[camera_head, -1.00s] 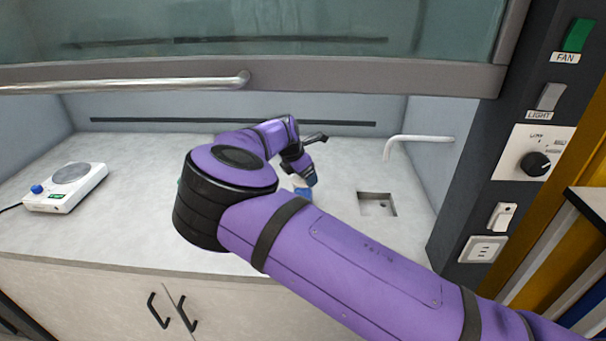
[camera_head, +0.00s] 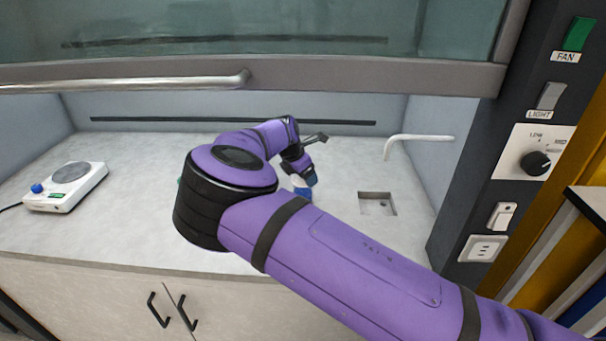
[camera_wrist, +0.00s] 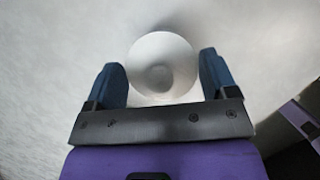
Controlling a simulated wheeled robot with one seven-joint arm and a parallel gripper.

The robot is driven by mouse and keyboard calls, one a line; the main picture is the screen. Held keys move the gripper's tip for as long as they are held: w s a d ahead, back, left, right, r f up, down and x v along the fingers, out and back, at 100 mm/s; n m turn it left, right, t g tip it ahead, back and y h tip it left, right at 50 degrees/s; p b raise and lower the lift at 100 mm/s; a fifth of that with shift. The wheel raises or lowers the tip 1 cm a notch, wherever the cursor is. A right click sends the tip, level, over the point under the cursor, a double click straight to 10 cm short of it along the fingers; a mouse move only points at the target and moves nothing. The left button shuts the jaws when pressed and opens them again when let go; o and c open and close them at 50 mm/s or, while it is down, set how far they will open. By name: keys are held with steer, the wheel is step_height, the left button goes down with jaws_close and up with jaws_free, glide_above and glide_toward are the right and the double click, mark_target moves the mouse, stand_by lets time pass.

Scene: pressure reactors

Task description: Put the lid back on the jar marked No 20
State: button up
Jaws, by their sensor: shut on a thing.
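My gripper (camera_head: 309,181) points down at the worktop, with its blue fingers low over it. In the wrist view, my gripper (camera_wrist: 161,62) has a round white thing (camera_wrist: 161,52) between its two fingers, with a smaller round shape in its middle. It looks like the lid, and the jaws are shut on it. In the head view, a small white and blue thing (camera_head: 301,192) shows at my fingertips, partly hidden by my arm. I cannot tell whether it is the jar. No marking No 20 is readable.
A white hotplate device (camera_head: 66,187) with a blue knob stands at the left of the worktop (camera_head: 120,225). A small sunken sink (camera_head: 377,204) and a white spout (camera_head: 418,138) are to the right. The raised sash (camera_head: 250,75) crosses above. Free worktop lies left of my arm.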

stand_by(0.4)
steer(key=o, duration=0.8)
steer(key=shift+r, duration=0.15)
steer(key=shift+r, duration=3.35)
jaws_close()
